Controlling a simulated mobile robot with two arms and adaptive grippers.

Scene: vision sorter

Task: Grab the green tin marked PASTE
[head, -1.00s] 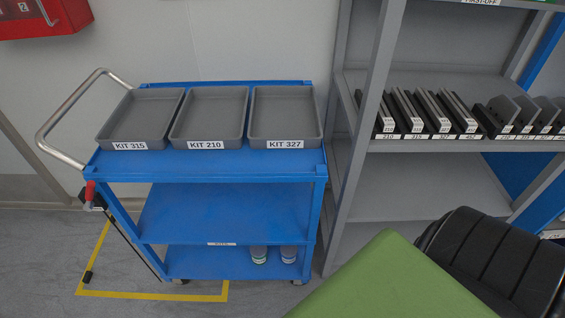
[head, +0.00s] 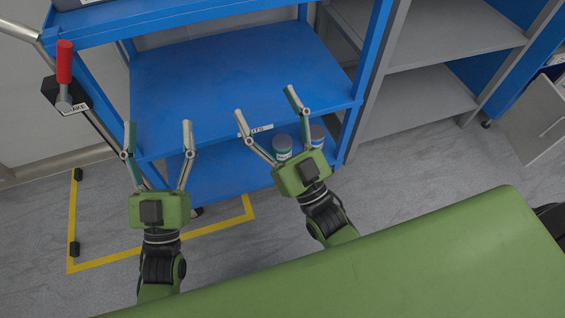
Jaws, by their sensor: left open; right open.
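Two small tins stand upright side by side on the bottom shelf of the blue cart. The left tin (head: 282,150) has a greenish look and is partly covered by my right gripper. The right tin (head: 317,137) looks grey-blue. No marking on either can be read. My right gripper (head: 266,103) is open and empty; its fingers overlap the cart's shelf edge in the picture, and its body is just below the left tin. My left gripper (head: 158,125) is open and empty, further left, at the cart's front left corner.
The blue cart's middle shelf (head: 235,80) is bare. A red-handled brake lever (head: 64,62) sticks out on the cart's left. A grey shelf unit (head: 430,100) stands to the right. Yellow tape (head: 72,215) marks the floor.

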